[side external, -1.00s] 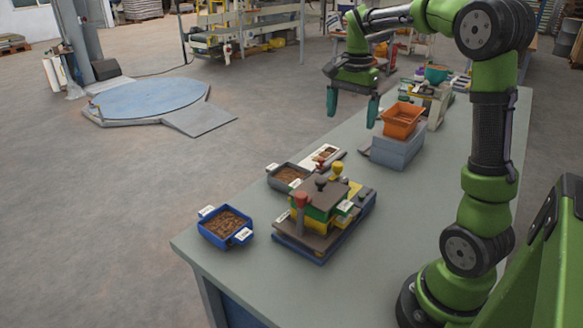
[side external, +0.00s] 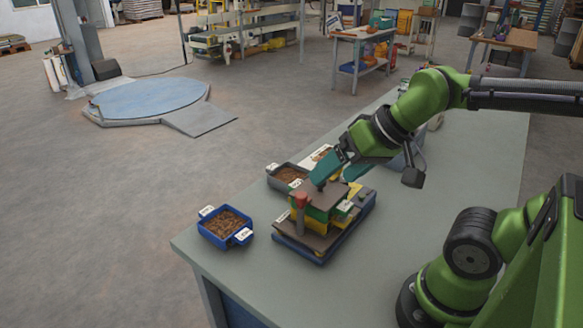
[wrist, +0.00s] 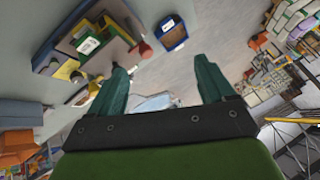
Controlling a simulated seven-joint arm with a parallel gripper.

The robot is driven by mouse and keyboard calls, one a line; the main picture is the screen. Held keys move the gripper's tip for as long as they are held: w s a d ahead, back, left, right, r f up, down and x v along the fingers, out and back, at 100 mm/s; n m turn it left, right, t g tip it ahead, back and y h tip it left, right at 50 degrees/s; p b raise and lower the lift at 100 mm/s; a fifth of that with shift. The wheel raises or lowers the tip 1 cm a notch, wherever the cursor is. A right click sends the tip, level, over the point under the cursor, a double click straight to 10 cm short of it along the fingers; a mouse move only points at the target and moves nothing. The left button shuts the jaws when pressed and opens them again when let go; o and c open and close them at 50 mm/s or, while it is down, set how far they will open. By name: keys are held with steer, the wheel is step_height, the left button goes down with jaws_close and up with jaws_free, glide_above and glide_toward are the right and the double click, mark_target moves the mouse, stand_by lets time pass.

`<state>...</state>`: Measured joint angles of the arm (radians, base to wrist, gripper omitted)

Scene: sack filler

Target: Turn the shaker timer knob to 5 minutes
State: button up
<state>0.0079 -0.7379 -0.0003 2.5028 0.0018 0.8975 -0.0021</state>
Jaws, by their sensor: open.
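The shaker (side external: 318,212) is a stack with a brown top plate, green and yellow frames and a blue base, on the bench. A red-topped knob (side external: 302,198) on a post stands at its front left corner; a red knob also shows in the wrist view (wrist: 145,50). Black and yellow knobs show near the left finger in the wrist view. I cannot tell which knob is the timer, and no minute marks are readable. My gripper (side external: 337,177) is open, its teal fingers tilted down over the shaker's back edge. They hide part of it; contact cannot be told. Between the fingers (wrist: 163,68) nothing is held.
A blue tray (side external: 248,233) of brown material sits left of the shaker, and a dark grey tray (side external: 270,182) behind it. The bench (side external: 370,280) is clear in front and to the right. A grey box lies behind my arm, mostly hidden.

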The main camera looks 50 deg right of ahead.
steer(key=w+d, duration=0.1)
steer(key=w+d+m+g, duration=0.1)
steer(key=w+d, duration=0.1)
steer(key=w+d+f+g, duration=0.1)
steer(key=w+d, duration=0.1)
steer(key=shift+d+m+h, duration=0.15)
steer(key=shift+m+h, duration=0.15)
steer(key=shift+m, duration=0.1)
steer(key=c, duration=0.3)
steer(key=w+d+m+g+h, duration=0.1)
steer(key=w+d+m+g, duration=0.15)
steer(key=d, duration=0.65)
steer(key=w+d+m+g, duration=0.1)
steer(key=w+d+g, duration=0.2)
steer(key=d, duration=0.5)
steer(key=shift+c, duration=0.2)
steer(key=shift+n, duration=0.25)
step_height(320, 180, down, 17)
steer(key=shift+d+r, duration=0.1)
steer(key=shift+d, duration=0.05)
steer(key=shift+c, duration=0.3)
steer(key=c, duration=1)
